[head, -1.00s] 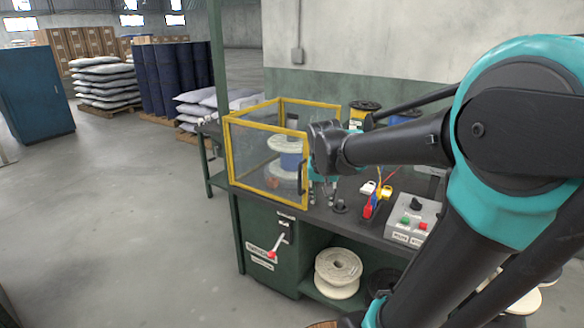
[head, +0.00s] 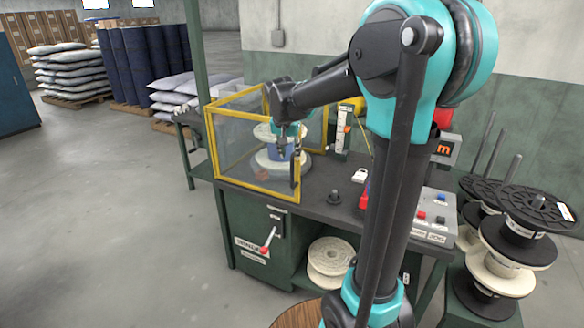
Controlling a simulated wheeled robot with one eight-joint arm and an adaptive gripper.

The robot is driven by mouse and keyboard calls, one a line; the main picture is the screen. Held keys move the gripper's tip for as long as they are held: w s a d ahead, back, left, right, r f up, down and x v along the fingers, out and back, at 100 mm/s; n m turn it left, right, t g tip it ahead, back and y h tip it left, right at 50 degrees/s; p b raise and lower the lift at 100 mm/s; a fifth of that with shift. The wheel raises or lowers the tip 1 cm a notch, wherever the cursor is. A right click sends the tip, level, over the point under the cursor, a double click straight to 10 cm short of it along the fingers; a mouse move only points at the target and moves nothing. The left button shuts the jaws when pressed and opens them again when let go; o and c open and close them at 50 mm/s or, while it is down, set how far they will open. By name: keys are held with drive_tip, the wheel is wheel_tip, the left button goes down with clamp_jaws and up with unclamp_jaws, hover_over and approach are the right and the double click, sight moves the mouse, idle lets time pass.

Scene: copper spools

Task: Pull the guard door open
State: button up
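The guard is a clear-panelled box with a yellow frame (head: 211,150) on the dark bench. Its front panel, the guard door (head: 235,160), looks shut, with a dark upright handle (head: 293,170) near its right edge. My gripper (head: 281,152) points down at the upper right of the guard, just left of and above the handle in the picture. I cannot tell its depth relative to the panel, or whether it touches. Its fingers are small and dark, and their opening is unclear.
The bench top (head: 325,183) carries a control box (head: 433,213) at the right. A red-tipped lever (head: 267,242) is on the cabinet front. Stacked spools (head: 515,240) stand at the far right. The floor (head: 110,220) left of the bench is clear.

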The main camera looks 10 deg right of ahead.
sight(292, 163)
drive_tip(key=x, duration=0.8)
drive_tip(key=shift+f, duration=0.15)
drive_tip(key=shift+c, duration=0.5)
clamp_jaws()
